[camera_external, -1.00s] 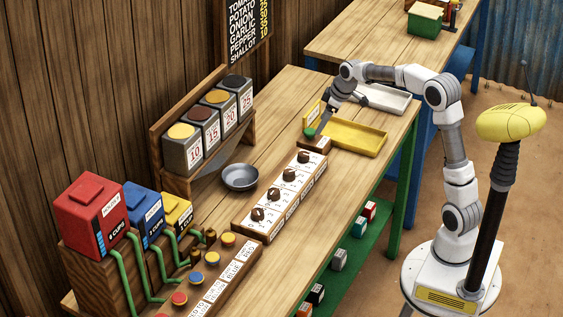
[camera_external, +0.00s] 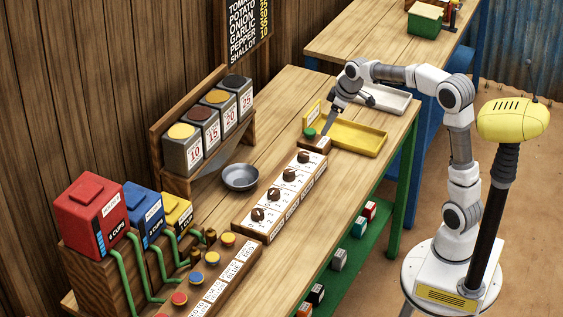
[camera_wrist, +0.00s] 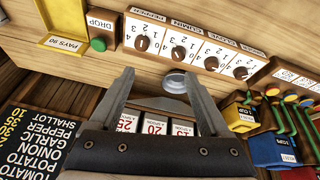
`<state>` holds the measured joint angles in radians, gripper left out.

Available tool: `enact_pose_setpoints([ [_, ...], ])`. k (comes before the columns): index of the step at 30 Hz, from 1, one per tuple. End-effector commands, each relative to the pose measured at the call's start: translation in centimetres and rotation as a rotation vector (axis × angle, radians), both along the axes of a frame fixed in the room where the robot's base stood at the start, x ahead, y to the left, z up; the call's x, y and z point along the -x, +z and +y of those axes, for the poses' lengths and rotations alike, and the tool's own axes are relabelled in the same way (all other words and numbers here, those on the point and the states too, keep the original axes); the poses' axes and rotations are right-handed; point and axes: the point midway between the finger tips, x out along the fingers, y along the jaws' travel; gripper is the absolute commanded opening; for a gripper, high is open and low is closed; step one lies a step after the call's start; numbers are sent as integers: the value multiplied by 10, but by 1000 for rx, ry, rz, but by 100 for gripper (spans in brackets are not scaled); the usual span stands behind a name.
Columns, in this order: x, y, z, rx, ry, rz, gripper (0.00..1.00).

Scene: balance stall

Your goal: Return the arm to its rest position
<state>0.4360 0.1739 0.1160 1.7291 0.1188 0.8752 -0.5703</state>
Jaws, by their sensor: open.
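My arm (camera_external: 411,76) reaches from its base at the right over the far part of the table, bent at the elbow. My gripper (camera_external: 331,120) points down, near the green button (camera_external: 309,132) and the yellow tray (camera_external: 358,139). In the wrist view my gripper (camera_wrist: 160,75) is open, with nothing between its two fingers. The green button also shows in the wrist view (camera_wrist: 98,44), apart from the fingers.
Grey bins (camera_external: 183,152) stand in a wooden rack, with a metal bowl (camera_external: 240,177) before it. A row of dials (camera_external: 303,157) lies mid-table. Red (camera_external: 92,215), blue and yellow dispensers stand front left. A pale tray (camera_external: 386,99) lies behind the yellow one.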

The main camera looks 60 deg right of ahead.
Motion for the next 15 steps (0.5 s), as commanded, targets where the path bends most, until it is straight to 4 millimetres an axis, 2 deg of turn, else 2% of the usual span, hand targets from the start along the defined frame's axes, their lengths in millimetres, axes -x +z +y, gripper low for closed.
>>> enact_pose_setpoints([
  [1, 16, 14, 20, 3, -4, -1, 80],
  [6, 72, 34, 68, -7, -51, 9, 80],
  [12, 142, 43, 110, -32, -108, 10, 80],
  [15, 176, 45, 124, -50, -133, 1, 80],
])
